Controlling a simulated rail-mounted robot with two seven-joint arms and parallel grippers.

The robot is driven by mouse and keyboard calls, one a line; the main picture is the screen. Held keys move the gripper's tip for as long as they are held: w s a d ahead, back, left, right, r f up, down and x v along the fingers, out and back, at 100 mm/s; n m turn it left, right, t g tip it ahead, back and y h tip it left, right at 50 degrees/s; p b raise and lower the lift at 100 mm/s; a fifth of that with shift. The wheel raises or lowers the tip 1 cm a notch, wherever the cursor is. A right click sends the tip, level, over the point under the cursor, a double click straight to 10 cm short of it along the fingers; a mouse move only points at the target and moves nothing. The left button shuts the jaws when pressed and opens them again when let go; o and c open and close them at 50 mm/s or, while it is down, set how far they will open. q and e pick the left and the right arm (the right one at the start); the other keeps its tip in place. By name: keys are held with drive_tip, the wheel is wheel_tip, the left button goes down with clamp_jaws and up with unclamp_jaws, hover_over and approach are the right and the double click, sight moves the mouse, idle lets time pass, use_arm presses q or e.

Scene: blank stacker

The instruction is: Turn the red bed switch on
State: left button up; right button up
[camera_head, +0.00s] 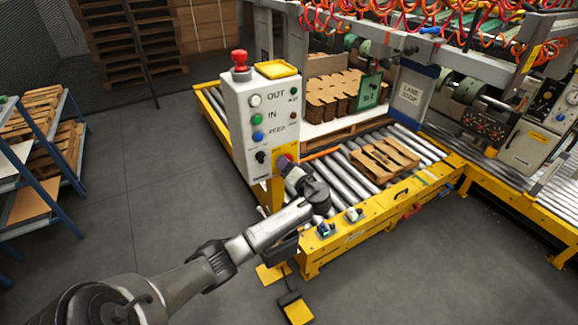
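A white control box (250,115) stands on a yellow post left of the roller bed. Low on its front, a red switch (283,160) sits on a yellow plate, partly hidden by my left gripper. A black knob (261,157) is left of it. My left gripper (288,168) is right at the red switch, its tip over or touching it; contact cannot be told. Its fingers are too small and dark to tell open from shut. The switch's setting cannot be read. My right gripper is not in view.
A red mushroom button (240,61) tops the box. Small controls (326,230) sit on the yellow bed frame (365,226) beside my arm. A pallet (384,159) lies on the rollers. A yellow foot pedal (297,310) is on the floor. Floor at left is clear before a blue rack (55,190).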

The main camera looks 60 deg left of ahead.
use_arm(q)
drive_tip(key=c, duration=0.4)
drive_tip(key=shift+o, duration=0.2)
drive_tip(key=shift+r+m+p, duration=0.2)
drive_tip(key=shift+m+p, duration=0.3)
drive_tip(key=shift+p, duration=0.4)
drive_tip(key=m+p, duration=0.9)
drive_tip(key=p, duration=0.1)
drive_tip(key=shift+r+m+p, duration=0.15)
drive_tip(key=shift+m+p, duration=0.15)
drive_tip(key=shift+m, duration=0.1)
drive_tip(key=m+p, duration=0.3)
drive_tip(key=m, duration=0.1)
drive_tip(key=shift+f+m+p, duration=0.2)
drive_tip(key=shift+m+p, duration=0.85)
drive_tip(key=shift+m, duration=0.45)
drive_tip(key=shift+f, duration=0.1)
drive_tip(key=o, duration=0.9)
